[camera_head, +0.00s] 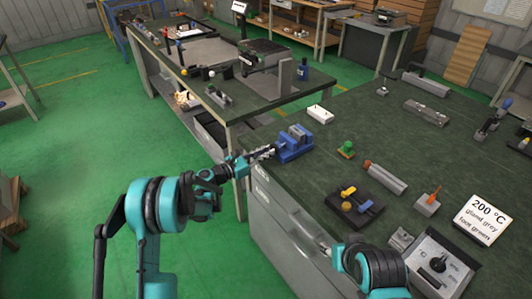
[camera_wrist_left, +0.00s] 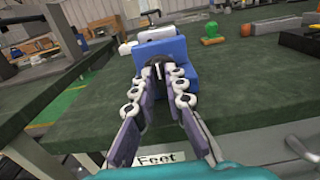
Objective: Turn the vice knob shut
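The blue vice (camera_head: 294,143) sits at the near left edge of the green-topped bench. In the left wrist view the vice (camera_wrist_left: 174,50) is straight ahead, behind my fingertips. My left gripper (camera_head: 264,153) is right at the vice's near side. Its two fingers (camera_wrist_left: 165,78) converge around the small space where the vice knob would be. The knob is mostly hidden between the fingertips, and I cannot tell whether they touch it. My right gripper (camera_head: 326,247) is low by the bench's front edge, away from the vice; its fingers are too small to read.
A white box (camera_head: 320,114) and a green knob-like piece (camera_head: 346,149) stand near the vice. The bench's middle is mostly clear.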

